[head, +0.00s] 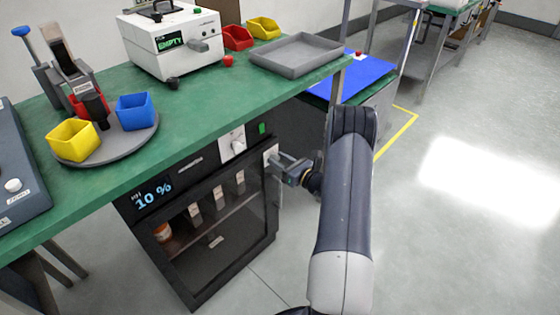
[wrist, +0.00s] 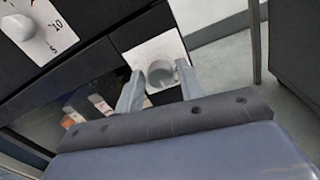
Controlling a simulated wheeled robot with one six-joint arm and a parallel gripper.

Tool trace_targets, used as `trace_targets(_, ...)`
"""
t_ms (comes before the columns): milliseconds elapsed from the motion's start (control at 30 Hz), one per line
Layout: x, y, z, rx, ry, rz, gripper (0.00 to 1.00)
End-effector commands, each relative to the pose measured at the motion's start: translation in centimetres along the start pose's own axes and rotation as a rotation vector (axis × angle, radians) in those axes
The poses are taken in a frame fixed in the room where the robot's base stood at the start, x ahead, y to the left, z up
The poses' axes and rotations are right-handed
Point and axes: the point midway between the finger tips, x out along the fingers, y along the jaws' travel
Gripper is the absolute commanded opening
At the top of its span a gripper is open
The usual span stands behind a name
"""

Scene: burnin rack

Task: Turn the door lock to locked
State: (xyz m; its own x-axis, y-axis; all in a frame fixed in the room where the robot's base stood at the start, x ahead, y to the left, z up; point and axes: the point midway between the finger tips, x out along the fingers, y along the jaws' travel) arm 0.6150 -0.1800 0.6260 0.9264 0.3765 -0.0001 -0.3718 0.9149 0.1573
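The door lock is a grey round knob (wrist: 160,75) on a white plate (wrist: 150,52) in the wrist view. In the head view the white plate (head: 270,152) shows at the upper right of the dark cabinet's glass door (head: 228,225), and the gripper hides most of the knob. My gripper (head: 279,163) reaches the plate from the right. In the wrist view its two fingers (wrist: 159,80) are apart, one on each side of the knob. A gap shows on the left; contact on the right is unclear. The door looks shut.
A white dial (head: 233,143) sits above the door, close to the lock. The green bench top (head: 215,112) overhangs the cabinet, and a metal post (head: 337,85) stands near my arm. Floor on the right is clear.

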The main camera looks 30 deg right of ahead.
Motion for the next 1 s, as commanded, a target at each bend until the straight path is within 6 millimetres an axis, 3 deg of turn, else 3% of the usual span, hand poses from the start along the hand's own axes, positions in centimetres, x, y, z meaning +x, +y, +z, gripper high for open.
trace_targets(400,-0.02,0.01,0.01,0.0,0.0,0.0,0.04)
trace_targets(767,-0.02,-0.02,-0.26,-0.073,0.001,0.0,0.04)
trace_targets(1000,0.0,-0.05,-0.53,-0.246,0.007,-0.001,0.04)
